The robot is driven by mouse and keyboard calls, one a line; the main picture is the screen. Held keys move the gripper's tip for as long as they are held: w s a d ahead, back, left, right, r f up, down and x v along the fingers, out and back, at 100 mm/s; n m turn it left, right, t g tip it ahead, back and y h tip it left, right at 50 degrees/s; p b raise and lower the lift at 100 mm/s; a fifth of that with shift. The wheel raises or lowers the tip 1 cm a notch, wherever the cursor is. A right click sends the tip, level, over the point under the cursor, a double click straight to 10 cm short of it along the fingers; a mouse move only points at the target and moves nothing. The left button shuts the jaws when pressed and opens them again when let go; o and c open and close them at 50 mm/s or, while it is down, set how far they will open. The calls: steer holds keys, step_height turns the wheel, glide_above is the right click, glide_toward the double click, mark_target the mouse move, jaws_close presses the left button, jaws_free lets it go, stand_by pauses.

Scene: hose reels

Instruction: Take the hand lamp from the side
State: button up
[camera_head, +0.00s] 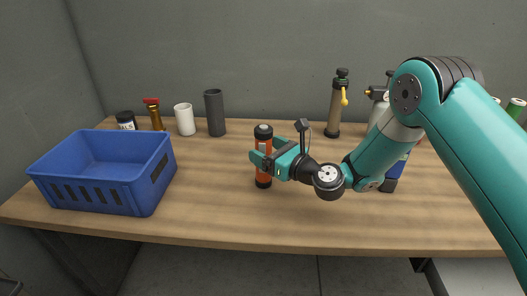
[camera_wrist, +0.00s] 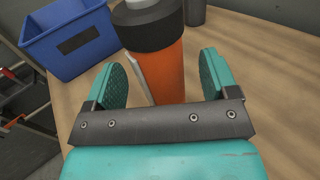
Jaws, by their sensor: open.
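The hand lamp (camera_head: 264,178) is an orange cylinder with a black top and a black base. In the wrist view the lamp (camera_wrist: 165,75) stands between the two teal fingers of my gripper (camera_wrist: 160,82). The fingers are open, with a visible gap on the right side; the left finger is closer to the lamp. A pale strip shows on the lamp's left side. Its base is hidden in the wrist view.
A blue crate (camera_head: 92,195) stands at the left of the wooden table (camera_head: 215,215). Behind are a white cylinder (camera_head: 185,119), a dark grey cylinder (camera_head: 215,113) and a brown pump-like bottle (camera_head: 335,108). Table space between crate and lamp is clear.

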steer(key=shift+x, duration=0.85)
steer(key=c, duration=1.1)
